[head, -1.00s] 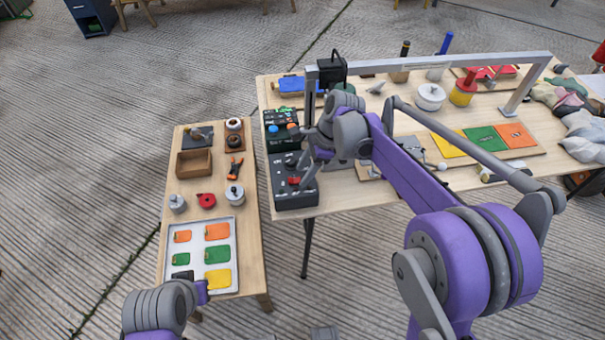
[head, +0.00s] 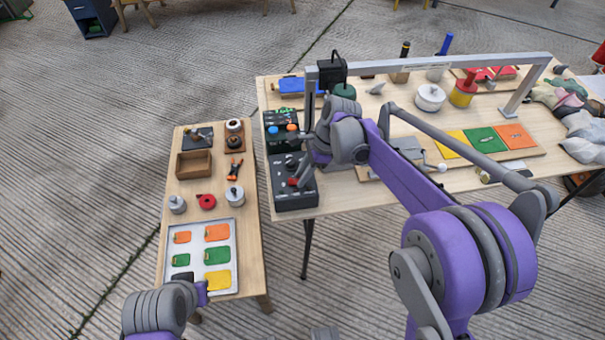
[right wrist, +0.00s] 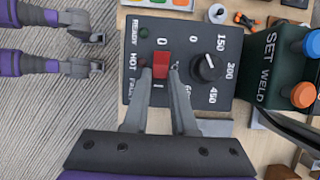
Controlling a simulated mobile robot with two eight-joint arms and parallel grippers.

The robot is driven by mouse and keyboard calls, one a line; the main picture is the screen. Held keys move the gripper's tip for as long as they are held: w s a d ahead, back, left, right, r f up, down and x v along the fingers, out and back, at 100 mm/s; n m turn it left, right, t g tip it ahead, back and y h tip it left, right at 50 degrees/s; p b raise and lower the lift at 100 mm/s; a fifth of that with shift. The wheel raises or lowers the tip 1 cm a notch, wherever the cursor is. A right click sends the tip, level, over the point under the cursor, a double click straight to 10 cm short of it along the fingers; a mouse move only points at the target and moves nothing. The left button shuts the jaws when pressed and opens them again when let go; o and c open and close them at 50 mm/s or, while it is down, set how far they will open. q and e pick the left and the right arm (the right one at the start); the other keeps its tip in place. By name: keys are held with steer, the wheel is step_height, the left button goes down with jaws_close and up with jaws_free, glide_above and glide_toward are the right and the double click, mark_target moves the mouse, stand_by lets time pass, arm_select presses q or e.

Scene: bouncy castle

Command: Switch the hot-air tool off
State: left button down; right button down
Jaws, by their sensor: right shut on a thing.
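The hot-air tool's dark control box (head: 294,199) sits at the big table's left end. In the right wrist view its panel (right wrist: 185,35) shows a red rocker switch (right wrist: 161,64), marked 0 above and I below, and a black dial (right wrist: 207,67). My right gripper (right wrist: 159,70) is shut on the red switch, a finger at each side. The same gripper (head: 299,178) comes from above right in the head view, partly covering the switch. The switch's tilt is hard to tell. Of my left gripper, only a purple part (head: 202,293) shows at lower left; its fingers are hidden.
A second box (head: 281,143) with blue and orange knobs stands right behind the control box. A grey frame (head: 440,62) spans the big table. A small table (head: 188,222) at left holds a tray of coloured patches (head: 232,238), pots and a wooden box (head: 194,164).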

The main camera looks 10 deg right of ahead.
steer(key=shift+a+r+h+p, duration=0.3)
steer(key=shift+a+h+p, duration=0.15)
steer(key=shift+h, duration=0.55)
steer(key=shift+a+h, duration=0.15)
steer(key=shift+h, duration=1.05)
steer(key=c, duration=0.7)
jaws_free()
steer(key=shift+r, duration=0.1)
step_height(320, 180, up, 11)
steer(key=shift+f+p, duration=0.15)
steer(key=shift+p, duration=0.55)
